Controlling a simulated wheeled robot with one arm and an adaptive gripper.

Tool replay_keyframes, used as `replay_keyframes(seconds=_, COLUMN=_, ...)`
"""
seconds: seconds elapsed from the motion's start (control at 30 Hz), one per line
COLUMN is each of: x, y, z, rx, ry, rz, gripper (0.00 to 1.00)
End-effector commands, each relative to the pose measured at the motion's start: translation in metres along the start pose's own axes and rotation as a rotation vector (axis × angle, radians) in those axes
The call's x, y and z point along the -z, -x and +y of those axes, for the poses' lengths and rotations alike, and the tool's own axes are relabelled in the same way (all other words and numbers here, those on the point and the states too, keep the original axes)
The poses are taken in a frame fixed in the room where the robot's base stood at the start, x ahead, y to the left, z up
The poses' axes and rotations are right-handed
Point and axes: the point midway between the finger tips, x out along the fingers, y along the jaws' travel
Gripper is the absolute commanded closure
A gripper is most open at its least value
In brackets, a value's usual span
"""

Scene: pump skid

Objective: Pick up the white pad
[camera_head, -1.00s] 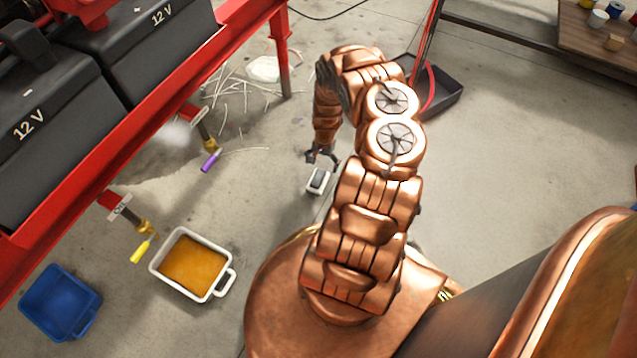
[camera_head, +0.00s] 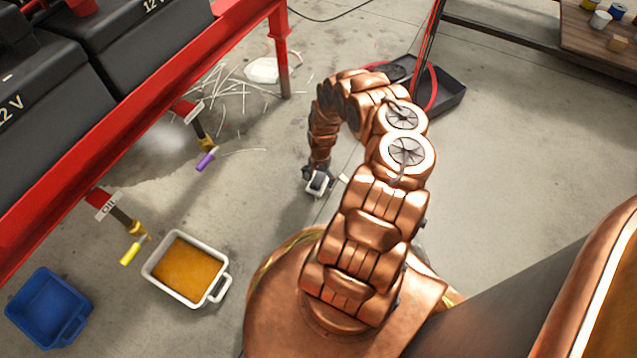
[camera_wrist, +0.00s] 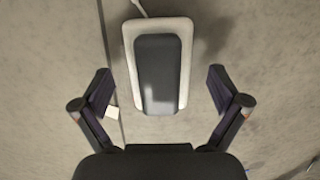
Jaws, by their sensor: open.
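The white pad (camera_wrist: 128,70) lies on the concrete floor in the wrist view, a rounded white slab with a dark grey block on its top. In the head view its white edge (camera_head: 318,193) shows partly, the rest hidden by my gripper (camera_head: 316,177). In the wrist view my gripper (camera_wrist: 160,88) is open, one finger on each side of the pad's near half. There is a gap on both sides, and nothing is held. How high the fingertips are above the floor is hard to tell.
A white tray of amber liquid (camera_head: 150,268) and a blue bin (camera_head: 85,300) stand at lower left. A red frame (camera_head: 130,118) carries black batteries. A white lumpy thing (camera_head: 262,70) and pale strands lie behind. A black tray (camera_head: 455,97) is at back.

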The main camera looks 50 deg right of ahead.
Motion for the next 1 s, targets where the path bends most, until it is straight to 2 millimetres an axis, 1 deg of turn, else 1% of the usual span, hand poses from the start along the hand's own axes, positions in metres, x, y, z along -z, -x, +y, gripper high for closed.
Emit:
replay_keyframes(seconds=0.9, x=0.0008, y=-0.0043, z=-0.0002, rx=0.0, ry=0.0, rz=0.001, gripper=0.02)
replay_keyframes(seconds=0.93, x=0.0008, y=-0.0043, z=-0.0002, rx=0.0, ry=0.0, rz=0.001, gripper=0.03)
replay_keyframes(seconds=1.0, x=0.0008, y=-0.0043, z=-0.0001, rx=0.0, ry=0.0, rz=0.001, gripper=0.1)
